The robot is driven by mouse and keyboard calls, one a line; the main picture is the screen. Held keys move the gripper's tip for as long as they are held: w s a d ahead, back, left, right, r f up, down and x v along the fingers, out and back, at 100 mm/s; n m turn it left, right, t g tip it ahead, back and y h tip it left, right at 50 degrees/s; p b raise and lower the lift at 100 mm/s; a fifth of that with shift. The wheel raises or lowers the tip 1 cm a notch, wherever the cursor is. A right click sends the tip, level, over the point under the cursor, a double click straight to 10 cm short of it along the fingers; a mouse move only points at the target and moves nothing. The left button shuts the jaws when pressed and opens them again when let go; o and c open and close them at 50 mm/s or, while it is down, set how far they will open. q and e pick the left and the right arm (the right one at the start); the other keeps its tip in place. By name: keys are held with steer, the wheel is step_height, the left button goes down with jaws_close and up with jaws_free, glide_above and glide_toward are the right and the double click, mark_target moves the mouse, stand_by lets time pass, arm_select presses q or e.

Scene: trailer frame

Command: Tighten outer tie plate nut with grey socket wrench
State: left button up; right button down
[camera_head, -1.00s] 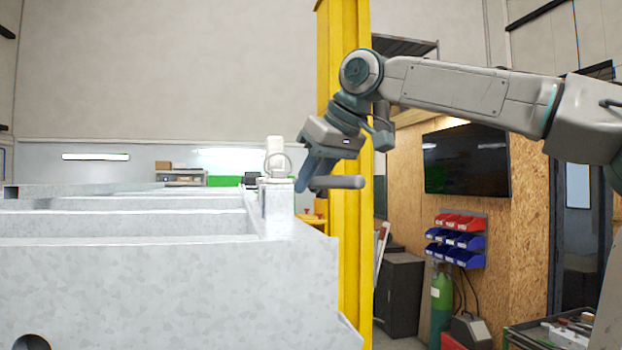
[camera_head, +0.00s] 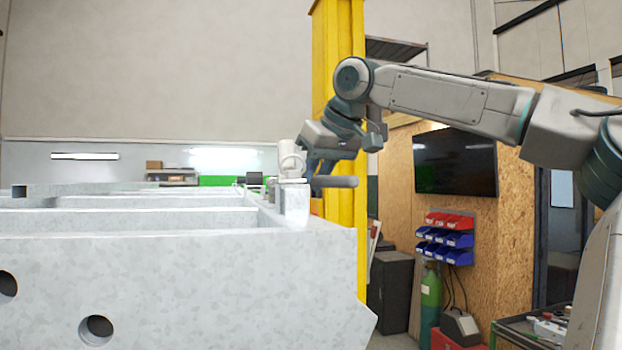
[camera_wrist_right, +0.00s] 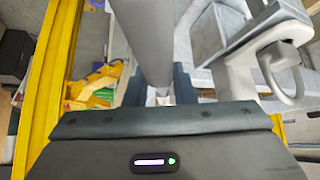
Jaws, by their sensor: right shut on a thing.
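My right gripper (camera_head: 316,170) is shut on the grey socket wrench (camera_head: 340,181), whose round handle points right in the head view. In the right wrist view the wrench (camera_wrist_right: 148,40) runs up between the two dark fingers (camera_wrist_right: 158,92). The gripper is at the right end of the galvanised trailer frame (camera_head: 180,270), just beside an upright fitting with a ring (camera_head: 291,164). The ring (camera_wrist_right: 283,68) shows at the right of the wrist view. The wrench's working end and the outer tie plate nut cannot be made out. My left gripper is not in view.
A yellow post (camera_head: 340,110) stands close behind the right gripper. Further back are a wall screen (camera_head: 455,162), red and blue bins (camera_head: 447,235), a dark cabinet (camera_head: 396,290) and a green gas cylinder (camera_head: 431,300). The frame has raised beams and holes (camera_head: 96,328).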

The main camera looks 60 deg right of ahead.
steer(key=shift+a+m+h, duration=0.3)
steer(key=shift+m, duration=0.2)
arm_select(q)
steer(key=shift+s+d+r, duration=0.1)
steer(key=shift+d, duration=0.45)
arm_select(e)
steer(key=shift+s+f+m, duration=0.1)
steer(key=shift+m, duration=0.3)
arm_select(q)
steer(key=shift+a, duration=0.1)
